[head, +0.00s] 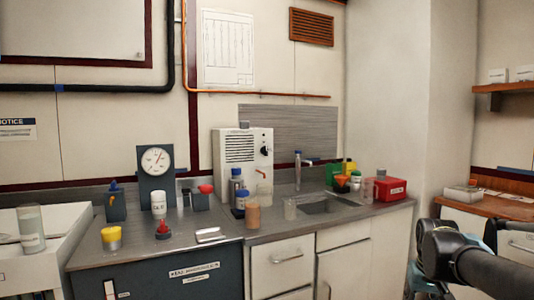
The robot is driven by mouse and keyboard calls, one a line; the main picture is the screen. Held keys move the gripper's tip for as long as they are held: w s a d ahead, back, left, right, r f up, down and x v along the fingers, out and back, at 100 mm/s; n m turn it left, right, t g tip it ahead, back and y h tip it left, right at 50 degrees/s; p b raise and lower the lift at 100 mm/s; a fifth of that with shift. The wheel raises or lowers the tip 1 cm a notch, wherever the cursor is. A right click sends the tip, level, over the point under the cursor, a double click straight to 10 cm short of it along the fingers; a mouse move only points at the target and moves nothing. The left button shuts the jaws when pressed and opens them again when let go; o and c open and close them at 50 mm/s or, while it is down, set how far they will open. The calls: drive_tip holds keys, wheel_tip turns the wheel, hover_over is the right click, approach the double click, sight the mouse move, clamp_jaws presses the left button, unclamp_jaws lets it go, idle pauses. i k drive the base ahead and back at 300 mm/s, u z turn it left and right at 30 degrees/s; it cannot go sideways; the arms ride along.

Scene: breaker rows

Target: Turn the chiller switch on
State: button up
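No switch labelled chiller can be made out in the head view. A white boxed appliance (230,174) with a vent grille stands on the bench. It has a dark knob (264,150) on its front; I cannot tell whether this is the chiller. Dark links of my arm reach in at the lower right, in front of the side counter and away from the appliance. My gripper's fingers do not show.
The grey bench (260,234) holds bottles, cups, a dial gauge (157,160) and a red box (390,189). A sink (328,206) is at its right. A dark cabinet (150,284) with labels is below. A white wall column (387,100) stands right of the bench.

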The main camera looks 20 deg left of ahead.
sight(264, 150)
drive_tip(key=u, duration=0.05)
drive_tip(key=k, duration=1.25)
drive_tip(key=u, duration=0.75)
drive_tip(key=i, duration=1)
